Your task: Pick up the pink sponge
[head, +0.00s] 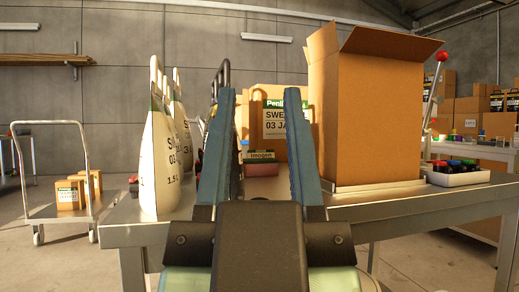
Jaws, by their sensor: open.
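A dull pink block (260,184), which looks like the pink sponge, lies on the metal table, seen between my gripper's fingers. Its lower part is hidden behind the gripper's body. My gripper (260,96) points forward with its two blue fingers spread wide. Nothing is held between them. The pink block appears beyond the gripper; the exact distance cannot be told.
White printed bags (158,160) stand left on the table (420,207). A tall open box (375,120) and white tray (458,177) stand right. A trolley (50,212) is far left.

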